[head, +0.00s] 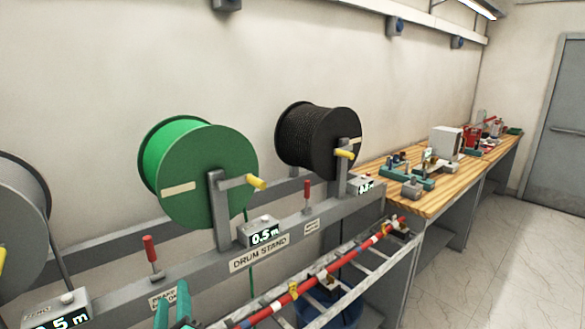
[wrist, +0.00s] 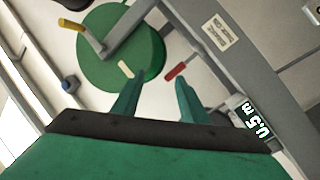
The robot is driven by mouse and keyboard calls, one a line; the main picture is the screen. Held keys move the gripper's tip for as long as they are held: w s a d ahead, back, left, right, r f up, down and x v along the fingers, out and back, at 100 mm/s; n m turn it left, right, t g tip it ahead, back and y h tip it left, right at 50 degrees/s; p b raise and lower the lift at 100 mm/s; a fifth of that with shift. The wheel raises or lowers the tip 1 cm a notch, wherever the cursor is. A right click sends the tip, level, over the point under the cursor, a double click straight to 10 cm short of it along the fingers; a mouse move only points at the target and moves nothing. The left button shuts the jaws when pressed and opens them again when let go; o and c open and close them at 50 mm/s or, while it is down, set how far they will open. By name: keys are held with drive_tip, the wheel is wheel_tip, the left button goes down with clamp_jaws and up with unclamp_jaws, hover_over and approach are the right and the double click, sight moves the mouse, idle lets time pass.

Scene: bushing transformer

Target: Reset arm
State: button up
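My gripper (head: 172,312) shows at the bottom edge of the head view, with only its green fingertips in sight. In the wrist view my gripper (wrist: 158,85) has its two green fingers apart with nothing between them. A red-handled lever (wrist: 175,72) appears just past the fingertips, near the right finger; I cannot tell its distance. The green drum (wrist: 120,50) lies beyond the fingers there. In the head view the green drum (head: 205,175) sits on the drum stand (head: 200,262). My arm is otherwise out of sight.
A black drum (head: 318,140) and a grey drum (head: 18,220) are also on the stand. Red-handled levers (head: 151,252) stick up from its rail beside "0.5 m" displays (head: 264,234). A ladder-like rail (head: 330,285) runs in front. A wooden workbench (head: 440,195) with tools stands right; floor beyond is clear.

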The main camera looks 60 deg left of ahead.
drive_tip(key=w+d+f+m+t+h, duration=0.1)
drive_tip(key=w+d+f+m+t, duration=0.3)
drive_tip(key=w, duration=0.3)
drive_tip(key=w+d+f+m+t+h, duration=0.2)
drive_tip(key=w+d+f+m, duration=0.2)
drive_tip(key=w+d+f, duration=0.3)
drive_tip(key=w+d+f+m+t+h, duration=0.3)
drive_tip(key=w+d+f+m, duration=0.3)
drive_tip(key=d, duration=0.6)
drive_tip(key=w+d+f+m+t+h, duration=0.2)
drive_tip(key=d+f+m+h, duration=0.3)
drive_tip(key=d, duration=0.6)
drive_tip(key=s+d+f+m+h, duration=0.1)
drive_tip(key=s+d+h, duration=0.1)
drive_tip(key=s+d, duration=0.2)
drive_tip(key=s+d+f+m+h, duration=0.2)
drive_tip(key=s+d, duration=0.2)
drive_tip(key=d, duration=0.7)
drive_tip(key=s+d+f+m+t+h, duration=0.1)
drive_tip(key=s+d+h, duration=0.1)
drive_tip(key=s+d, duration=0.2)
drive_tip(key=d, duration=0.3)
drive_tip(key=shift+s+d+f+m+h, duration=0.15)
drive_tip(key=shift+s+d+m+h, duration=0.15)
drive_tip(key=shift+d+h, duration=0.1)
drive_tip(key=shift+w, duration=0.1)
drive_tip(key=shift+c, duration=1)
